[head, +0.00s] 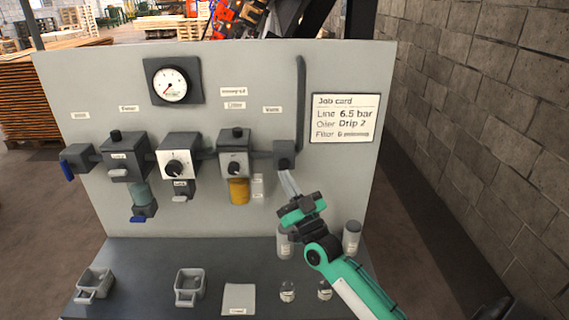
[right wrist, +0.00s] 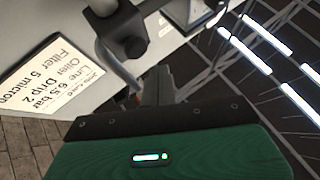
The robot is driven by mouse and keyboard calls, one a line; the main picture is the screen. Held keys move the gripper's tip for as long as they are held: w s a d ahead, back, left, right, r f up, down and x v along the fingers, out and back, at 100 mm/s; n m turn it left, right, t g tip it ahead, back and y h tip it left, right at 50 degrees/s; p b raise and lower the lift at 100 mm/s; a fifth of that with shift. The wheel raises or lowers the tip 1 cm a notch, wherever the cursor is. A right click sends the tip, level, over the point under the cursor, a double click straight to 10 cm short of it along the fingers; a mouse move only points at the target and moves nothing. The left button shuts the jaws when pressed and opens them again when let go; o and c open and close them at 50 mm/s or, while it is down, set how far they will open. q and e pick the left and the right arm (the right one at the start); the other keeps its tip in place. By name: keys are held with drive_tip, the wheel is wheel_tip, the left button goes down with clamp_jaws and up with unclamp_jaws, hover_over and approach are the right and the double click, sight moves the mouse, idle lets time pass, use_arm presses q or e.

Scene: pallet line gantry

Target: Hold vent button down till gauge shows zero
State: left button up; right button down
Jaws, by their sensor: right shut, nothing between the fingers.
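The gauge (head: 170,85) is a white round dial on a dark plate at the panel's upper left. Its needle is too small to read surely. The vent unit (head: 284,153) is a dark block at the right end of the pipe row, below a bent pipe. In the right wrist view the block (right wrist: 123,22) shows with a dark round knob on it; I cannot tell whether this is the vent button. My right gripper (head: 288,181) is shut and empty, its fingertips just below the vent block. Contact cannot be told. My left gripper is not in view.
A job card (head: 345,118) is on the panel's right. Regulator (head: 180,157), filter and oiler units line the pipe to the left. On the bench (head: 150,255) are two grey trays, a pale card, small jars and grey cylinders near my right arm. A block wall stands right.

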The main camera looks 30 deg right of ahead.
drive_tip(key=s+a, duration=0.1)
drive_tip(key=s+p, duration=0.1)
drive_tip(key=s, duration=0.1)
drive_tip(key=shift+a, duration=0.35)
